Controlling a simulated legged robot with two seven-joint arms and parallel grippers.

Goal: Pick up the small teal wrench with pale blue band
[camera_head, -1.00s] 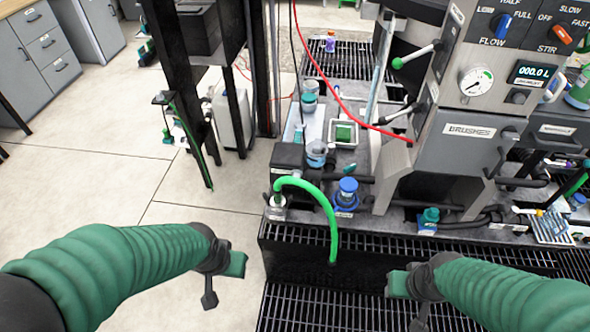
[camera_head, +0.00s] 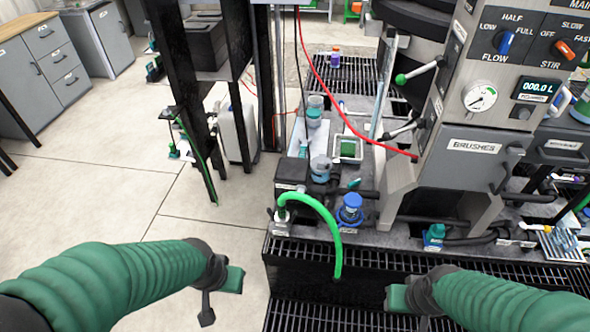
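I cannot pick out a wrench with a pale blue band for certain. A small teal piece (camera_head: 354,183) lies on the grey bench behind the blue-capped bottle; its shape is too small to tell. A pale tray (camera_head: 560,243) at the right edge holds several small teal and blue items, also unclear. My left gripper (camera_head: 222,292) is at lower left, over the floor and short of the bench. My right gripper (camera_head: 408,305) is at lower centre right, over the dark grating. Both are apart from the bench items, and their finger gaps are not clear.
A green hose (camera_head: 318,205) arches over the bench front. The grey BRUSHES machine (camera_head: 470,160) fills the right. Dark posts (camera_head: 178,100) stand left; pale floor is open there.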

